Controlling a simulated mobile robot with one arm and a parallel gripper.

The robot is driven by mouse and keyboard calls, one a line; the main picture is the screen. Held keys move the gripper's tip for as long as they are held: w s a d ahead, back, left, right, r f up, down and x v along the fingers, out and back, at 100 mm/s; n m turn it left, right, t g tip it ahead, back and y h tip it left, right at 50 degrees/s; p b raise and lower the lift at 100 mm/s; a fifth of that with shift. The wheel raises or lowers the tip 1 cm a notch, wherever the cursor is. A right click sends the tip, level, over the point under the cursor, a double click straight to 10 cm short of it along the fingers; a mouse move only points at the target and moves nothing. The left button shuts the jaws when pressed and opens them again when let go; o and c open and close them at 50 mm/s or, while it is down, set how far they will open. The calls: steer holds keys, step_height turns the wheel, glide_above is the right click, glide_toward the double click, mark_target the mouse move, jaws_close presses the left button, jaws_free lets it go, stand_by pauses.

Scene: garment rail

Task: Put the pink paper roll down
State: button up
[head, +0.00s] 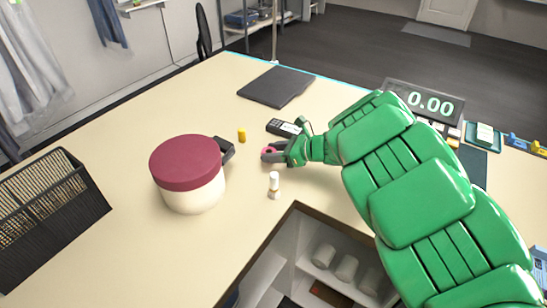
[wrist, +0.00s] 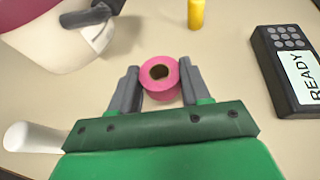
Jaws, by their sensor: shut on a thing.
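The pink paper roll (wrist: 160,92) is small, with a dark open core facing the wrist camera. My gripper (wrist: 160,88) is shut on it, one grey finger on each side. In the head view, my gripper (head: 272,154) is low over the cream counter (head: 120,130), and a bit of the pink roll (head: 267,151) shows between its fingers. Whether the roll touches the counter is hard to tell.
Left of my gripper stands a cream tub with a maroon lid (head: 187,163). Nearby are a yellow cylinder (head: 241,135), a white bottle (head: 274,186) and a card terminal (head: 284,127). A dark mat (head: 276,86) lies farther back. The counter's cut-out edge is in front.

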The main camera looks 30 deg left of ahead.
steer(key=shift+f, duration=1.1)
steer(key=shift+f, duration=0.1)
steer(key=o, duration=1)
steer(key=shift+v, duration=6.05)
